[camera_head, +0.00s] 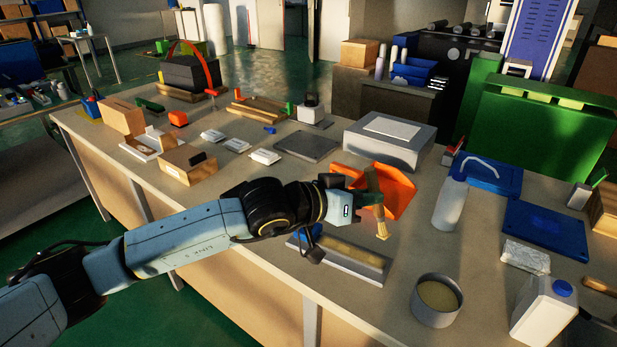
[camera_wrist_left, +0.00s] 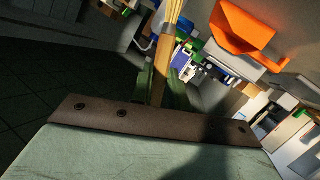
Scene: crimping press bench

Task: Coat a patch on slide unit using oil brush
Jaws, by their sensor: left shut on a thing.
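My left gripper (camera_head: 366,200) is shut on the oil brush (camera_head: 382,229), holding it upright with its pale bristles down, above the bench. In the left wrist view the brush (camera_wrist_left: 161,65) stands between the green fingers (camera_wrist_left: 160,90), its bristles at the top edge. The slide unit, seemingly the long grey block (camera_head: 372,272) with a yellowish strip along its top, lies on the bench below and left of the bristles. The bristles appear apart from it. My left forearm and wrist hide part of its far end. My right gripper is out of view.
A round grey pot (camera_head: 437,301) of yellowish contents, a white jug (camera_head: 543,309) and a grey bottle (camera_head: 450,203) stand to the right. Bare bench lies between block and pot.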

